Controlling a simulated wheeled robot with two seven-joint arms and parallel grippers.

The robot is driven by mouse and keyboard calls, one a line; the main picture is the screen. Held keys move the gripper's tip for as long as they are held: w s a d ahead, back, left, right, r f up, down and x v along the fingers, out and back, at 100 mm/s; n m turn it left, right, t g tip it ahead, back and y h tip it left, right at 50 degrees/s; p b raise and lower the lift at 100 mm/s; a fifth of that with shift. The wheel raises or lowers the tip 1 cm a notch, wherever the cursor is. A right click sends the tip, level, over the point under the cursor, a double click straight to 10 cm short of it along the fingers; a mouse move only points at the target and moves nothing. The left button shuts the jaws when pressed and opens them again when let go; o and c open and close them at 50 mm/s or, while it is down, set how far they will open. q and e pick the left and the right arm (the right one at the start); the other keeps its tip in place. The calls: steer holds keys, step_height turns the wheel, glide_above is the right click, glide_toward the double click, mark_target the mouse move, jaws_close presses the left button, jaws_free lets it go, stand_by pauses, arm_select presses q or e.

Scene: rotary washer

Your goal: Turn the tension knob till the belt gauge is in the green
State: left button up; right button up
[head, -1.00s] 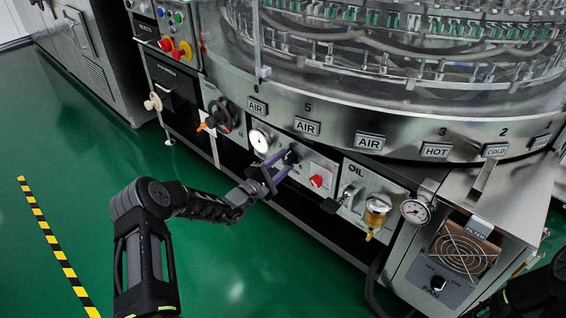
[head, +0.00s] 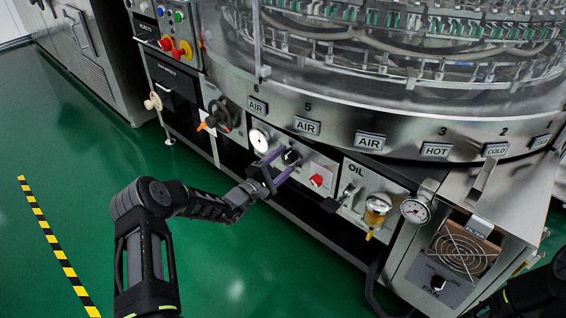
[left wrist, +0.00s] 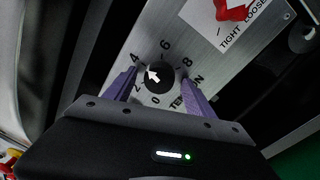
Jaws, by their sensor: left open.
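The dark tension knob (left wrist: 158,77) sits on a grey plate numbered 0 to 8 in the left wrist view. Its white arrow points up-left, near the 4. In the head view the knob (head: 291,156) is on the machine's lower front panel. The purple fingers of my left gripper (left wrist: 159,92) stand open on either side of the knob; contact cannot be told. It also shows in the head view (head: 280,163). A round white gauge (head: 260,138) is just left of the knob, probably the belt gauge; its needle and green zone are too small to read.
A red part (head: 317,181) on a white TIGHT/LOOSE plate is right of the knob. An oil cup (head: 376,212), a second gauge (head: 415,210) and a fan knob (head: 438,283) lie further right. The green floor (head: 75,140) at left is clear.

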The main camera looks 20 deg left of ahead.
arm_select(q)
steer(key=p+v, duration=0.2)
steer(key=v, duration=0.5)
steer(key=shift+s+a, duration=0.15)
steer(key=shift+s, duration=0.2)
